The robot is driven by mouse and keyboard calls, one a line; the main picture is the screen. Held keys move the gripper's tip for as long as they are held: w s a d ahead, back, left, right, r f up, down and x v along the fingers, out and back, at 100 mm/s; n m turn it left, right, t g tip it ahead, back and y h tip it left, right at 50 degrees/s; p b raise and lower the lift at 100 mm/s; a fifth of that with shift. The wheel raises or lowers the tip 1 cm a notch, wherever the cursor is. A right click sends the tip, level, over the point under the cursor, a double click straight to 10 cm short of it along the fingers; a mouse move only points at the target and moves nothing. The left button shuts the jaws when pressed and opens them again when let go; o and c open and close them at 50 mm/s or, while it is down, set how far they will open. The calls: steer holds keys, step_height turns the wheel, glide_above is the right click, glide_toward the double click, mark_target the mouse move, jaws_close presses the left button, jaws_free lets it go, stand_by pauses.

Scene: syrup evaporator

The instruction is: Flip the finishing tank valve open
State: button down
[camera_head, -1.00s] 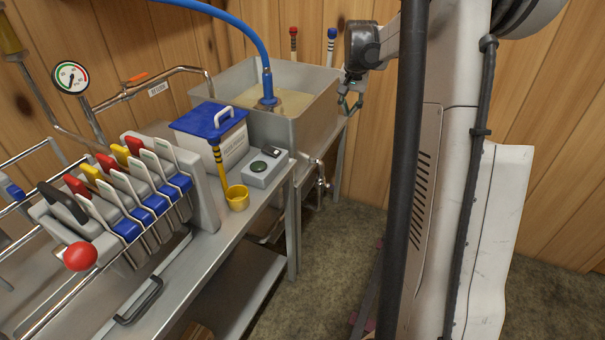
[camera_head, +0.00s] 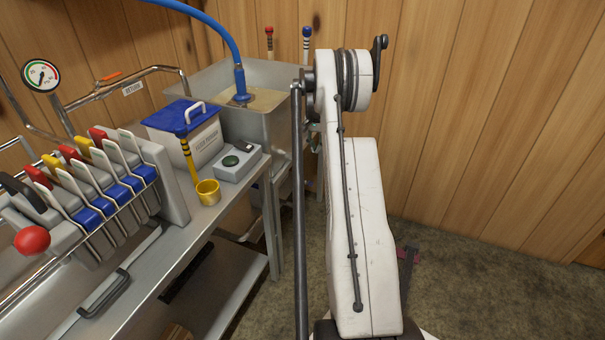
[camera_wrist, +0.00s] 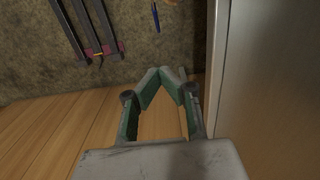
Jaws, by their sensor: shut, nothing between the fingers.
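The finishing tank (camera_head: 272,128), a steel box with pale liquid in it, stands at the back in the head view. My arm covers its right side and the area where its valve sits, so I cannot tell the valve's position. In the wrist view my gripper (camera_wrist: 167,73) is shut, its green-padded fingers meeting at the tips with nothing between them. A steel wall (camera_wrist: 268,90) fills the right of that view, close beside the gripper. A thin blue piece (camera_wrist: 155,18) shows beyond the fingertips; I cannot tell whether it is the valve handle.
A blue-lidded bin (camera_head: 200,140), a grey box with a dark round top (camera_head: 238,162) and a yellow cup (camera_head: 207,192) stand on the steel bench. A blue hose (camera_head: 239,80) enters the tank. The wood wall (camera_head: 480,120) is behind; carpet is open at right.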

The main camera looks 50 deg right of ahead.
mark_target(309, 184)
steer(key=f+b, duration=0.1)
steer(key=f, duration=0.3)
steer(key=a+f+b, duration=0.1)
steer(key=f, duration=0.3)
steer(key=a+f+b, duration=0.1)
steer(key=f, duration=0.3)
steer(key=shift+s+b, duration=0.25)
steer(key=shift+b, duration=0.1)
steer(key=shift+s+a+f, duration=0.1)
steer(key=shift+a+f, duration=0.3)
